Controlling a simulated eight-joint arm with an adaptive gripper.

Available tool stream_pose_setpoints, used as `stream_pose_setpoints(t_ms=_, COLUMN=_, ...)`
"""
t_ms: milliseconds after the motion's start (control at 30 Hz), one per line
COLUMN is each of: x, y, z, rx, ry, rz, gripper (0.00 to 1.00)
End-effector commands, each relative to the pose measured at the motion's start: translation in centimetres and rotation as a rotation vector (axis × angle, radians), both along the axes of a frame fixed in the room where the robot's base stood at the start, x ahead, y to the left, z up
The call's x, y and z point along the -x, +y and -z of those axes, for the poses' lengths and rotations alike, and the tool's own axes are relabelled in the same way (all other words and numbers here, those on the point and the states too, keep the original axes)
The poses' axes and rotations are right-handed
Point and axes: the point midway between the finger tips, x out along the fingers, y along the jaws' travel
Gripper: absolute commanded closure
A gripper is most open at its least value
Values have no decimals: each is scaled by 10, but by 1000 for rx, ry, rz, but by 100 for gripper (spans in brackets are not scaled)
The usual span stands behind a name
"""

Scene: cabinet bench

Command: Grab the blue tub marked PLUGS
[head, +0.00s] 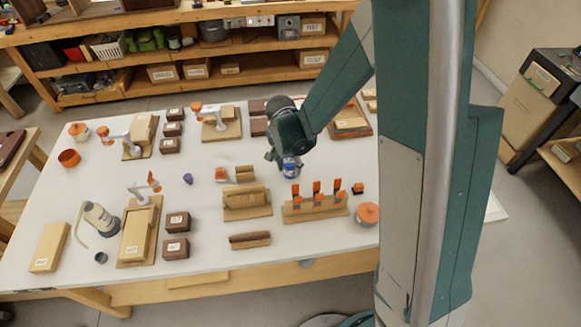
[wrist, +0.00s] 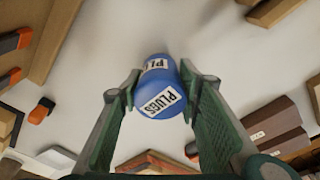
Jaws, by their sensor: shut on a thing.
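The blue tub (wrist: 160,103) has white labels reading PLUGS and sits between my gripper's two green fingers in the wrist view. In the head view the tub (head: 291,168) shows small and blue just below my gripper (head: 283,160). My gripper (wrist: 158,92) is shut on the tub, one finger on each side. The fingers hide part of the tub's sides. I cannot tell whether the tub touches the table or is lifted from it.
The white table (head: 330,175) carries several wooden blocks and fixtures. A wooden rack with orange-topped clamps (head: 316,205) stands in front of my gripper, with an orange-lidded pot (head: 367,214) to its right. Dark brown boxes (wrist: 272,125) lie right of the tub in the wrist view.

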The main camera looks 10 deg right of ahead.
Motion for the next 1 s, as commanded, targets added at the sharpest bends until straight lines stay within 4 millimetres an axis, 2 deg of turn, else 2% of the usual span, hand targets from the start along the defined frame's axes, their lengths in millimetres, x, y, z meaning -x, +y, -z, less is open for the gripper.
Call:
stream_pose_setpoints(t_ms=700, x=0, y=0, z=-82, rx=0, ry=0, rz=0, gripper=80)
stream_pose_setpoints(t_ms=1000, x=0, y=0, z=-94, rx=0, ry=0, rz=0, gripper=80)
